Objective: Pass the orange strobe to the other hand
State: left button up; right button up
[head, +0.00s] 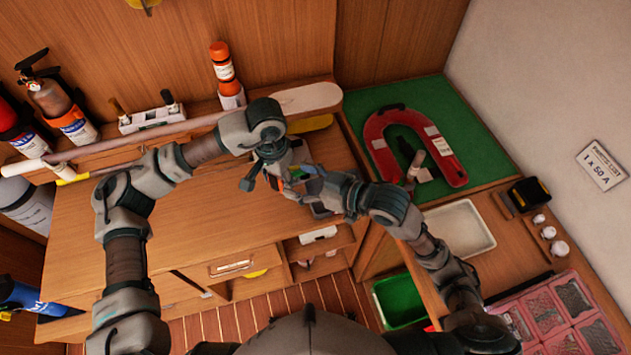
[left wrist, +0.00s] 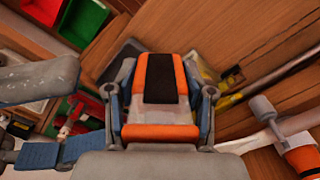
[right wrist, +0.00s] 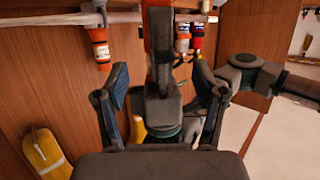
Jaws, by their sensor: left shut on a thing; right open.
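The orange strobe (left wrist: 168,85), with a black strip down its face, is between the closed blue-grey fingers of my left gripper (left wrist: 160,105) in the left wrist view. In the head view the two grippers meet near the middle, over the wooden counter, and only a small orange part of the strobe (head: 275,184) shows. My right gripper (head: 308,186) is open, close beside my left one.
A wooden counter (head: 200,215) lies below the grippers. An orange-capped bottle (head: 223,70) and fire extinguisher (head: 55,100) stand at the back. A red horseshoe buoy (head: 450,160) lies on a green mat (head: 480,125) at right. A white tray (head: 460,228) and green bin (head: 400,298) sit nearer.

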pick_arm(q)
jog(key=shift+s, duration=0.1)
pick_arm(e)
jog(key=x, duration=0.6)
jog(key=shift+a, duration=0.1)
pick_arm(q)
jog(key=shift+d, duration=0.1)
pick_arm(e)
jog(key=shift+w+a+f, duration=0.25)
jog(key=shift+w+a, duration=0.05)
jog(key=shift+a, duration=0.2)
